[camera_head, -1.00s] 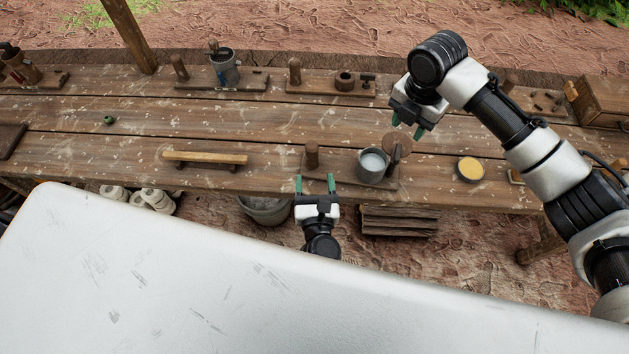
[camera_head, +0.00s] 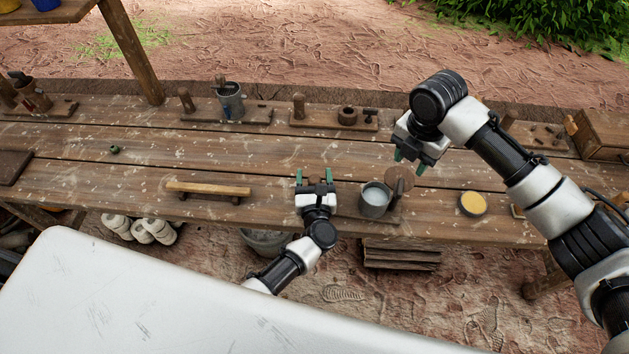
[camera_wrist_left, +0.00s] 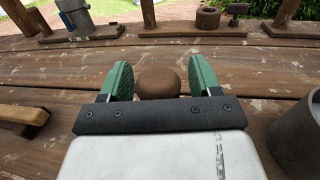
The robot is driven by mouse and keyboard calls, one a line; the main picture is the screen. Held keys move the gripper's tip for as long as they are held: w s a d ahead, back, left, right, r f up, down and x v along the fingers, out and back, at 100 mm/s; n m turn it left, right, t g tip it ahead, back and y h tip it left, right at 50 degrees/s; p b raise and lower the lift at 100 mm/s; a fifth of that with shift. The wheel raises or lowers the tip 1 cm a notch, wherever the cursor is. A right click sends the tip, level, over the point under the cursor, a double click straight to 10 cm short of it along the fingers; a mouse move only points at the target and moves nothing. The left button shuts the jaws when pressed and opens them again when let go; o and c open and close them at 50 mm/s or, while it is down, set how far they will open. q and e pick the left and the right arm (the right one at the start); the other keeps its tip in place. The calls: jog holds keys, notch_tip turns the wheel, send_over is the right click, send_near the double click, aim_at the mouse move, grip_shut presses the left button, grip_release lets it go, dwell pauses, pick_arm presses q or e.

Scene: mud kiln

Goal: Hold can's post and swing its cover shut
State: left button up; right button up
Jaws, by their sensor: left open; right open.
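The can (camera_head: 375,203) is a grey metal pot on a small wooden board (camera_head: 390,215) near the bench's front edge. Its round brown cover (camera_head: 399,177) stands open, tilted up at the can's back right. The can's post, a brown round-topped peg (camera_wrist_left: 158,82), shows between my left gripper's fingers in the left wrist view; in the head view that gripper hides it. My left gripper (camera_head: 315,176) is open, with its green fingertips on either side of the post. My right gripper (camera_head: 409,162) is open and empty, above and behind the cover.
A yellow-filled round tin (camera_head: 472,204) is right of the can. A wooden bar on feet (camera_head: 208,189) lies to the left. Boards with pegs and pots (camera_head: 334,118) line the back. A wooden box (camera_head: 601,135) stands at the far right.

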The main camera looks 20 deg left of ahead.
pick_arm(q)
grip_shut()
dwell(0.7)
